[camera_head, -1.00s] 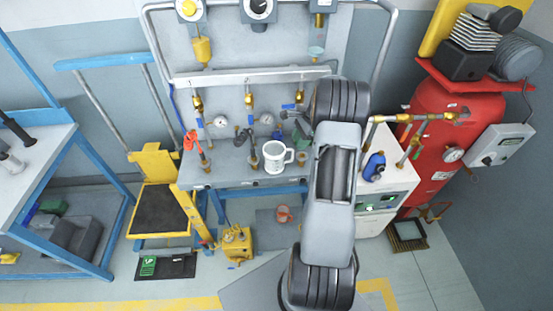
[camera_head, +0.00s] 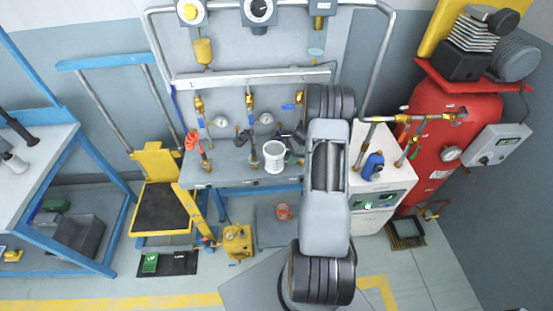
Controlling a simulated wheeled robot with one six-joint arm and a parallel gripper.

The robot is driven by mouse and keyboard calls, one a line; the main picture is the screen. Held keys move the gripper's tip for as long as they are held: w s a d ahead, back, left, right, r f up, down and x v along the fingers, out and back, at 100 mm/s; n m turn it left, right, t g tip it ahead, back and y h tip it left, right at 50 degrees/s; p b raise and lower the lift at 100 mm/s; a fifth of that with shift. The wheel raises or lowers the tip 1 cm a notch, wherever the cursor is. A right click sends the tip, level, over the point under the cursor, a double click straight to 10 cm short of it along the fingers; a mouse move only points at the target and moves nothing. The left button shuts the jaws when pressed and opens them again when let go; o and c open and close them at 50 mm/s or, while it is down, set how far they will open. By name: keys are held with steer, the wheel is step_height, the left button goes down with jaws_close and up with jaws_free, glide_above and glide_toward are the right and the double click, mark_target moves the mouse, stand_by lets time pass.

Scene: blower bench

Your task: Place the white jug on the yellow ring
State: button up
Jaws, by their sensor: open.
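The white jug (camera_head: 274,158) stands upright on the grey bench (camera_head: 230,174), near its right part. Its handle, on the right side, is now covered from view. My gripper (camera_head: 295,146) shows only in small part, as dark grey shapes just right of the jug and beside my arm. It is open. I cannot tell whether it touches the jug, and its fingertips are hard to make out. I cannot make out a yellow ring; it may be hidden behind my arm.
Brass valves (camera_head: 250,103) and gauges line the panel behind the jug. An orange-handled fitting (camera_head: 195,140) stands to the left on the bench. A blue bottle (camera_head: 373,166) stands on the white cabinet (camera_head: 385,190) to the right. A red tank (camera_head: 455,120) is farther right.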

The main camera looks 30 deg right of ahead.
jaws_close()
steer(key=shift+r, duration=0.2)
stand_by(0.5)
